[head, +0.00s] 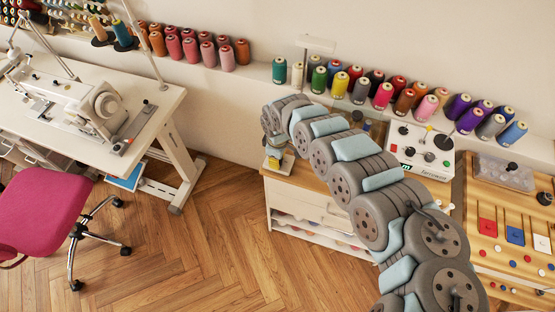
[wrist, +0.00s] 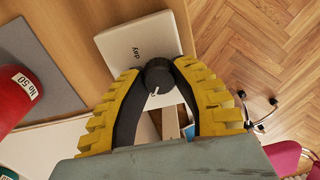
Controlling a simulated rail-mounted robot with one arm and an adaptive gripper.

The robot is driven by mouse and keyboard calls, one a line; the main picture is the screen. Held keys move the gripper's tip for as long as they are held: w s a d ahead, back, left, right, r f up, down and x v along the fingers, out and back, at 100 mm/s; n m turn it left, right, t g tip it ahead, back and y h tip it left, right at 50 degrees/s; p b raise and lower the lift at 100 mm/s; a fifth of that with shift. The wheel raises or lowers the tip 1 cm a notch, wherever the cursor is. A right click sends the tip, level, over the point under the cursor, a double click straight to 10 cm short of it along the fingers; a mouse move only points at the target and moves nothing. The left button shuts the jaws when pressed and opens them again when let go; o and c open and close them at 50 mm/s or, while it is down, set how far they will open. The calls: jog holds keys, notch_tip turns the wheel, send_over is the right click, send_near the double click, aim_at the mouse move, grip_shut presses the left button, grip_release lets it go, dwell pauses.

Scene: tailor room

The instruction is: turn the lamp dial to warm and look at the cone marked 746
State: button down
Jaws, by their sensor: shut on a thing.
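The lamp dial (wrist: 159,78) is a dark round knob with a small white mark, set on a white box (wrist: 118,45) that reads "day". In the wrist view my gripper (wrist: 157,70) has its yellow-ribbed fingers closed around the dial, one on each side. In the head view my own arm hides most of this spot. Many coloured thread cones (head: 340,83) stand along the wall shelf, their markings too small to read there. I cannot tell which cone is marked 746.
A white panel with knobs (head: 420,150) stands right of my arm, beside a clear lidded box (head: 503,174) and coloured cards (head: 515,232). A sewing table (head: 150,112) and a pink chair (head: 45,210) are at the left.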

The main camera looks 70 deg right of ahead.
jog(key=shift+r+p, duration=0.15)
jog(key=shift+p, duration=0.45)
jog(key=shift+r+m+p, duration=0.15)
jog(key=shift+m+p, duration=0.45)
jog(key=shift+p, duration=0.15)
jog(key=shift+w+m+p, duration=0.1)
jog(key=shift+m+p, duration=0.7)
jog(key=shift+p, duration=0.35)
jog(key=m, duration=0.1)
jog(key=m+p, duration=0.2)
jog(key=m, duration=0.1)
jog(key=shift+f, duration=0.25)
jog(key=shift+f+m+p, duration=0.1)
jog(key=shift+m+p, duration=0.35)
jog(key=shift+m, duration=1.65)
jog(key=c, duration=0.8)
grip_release()
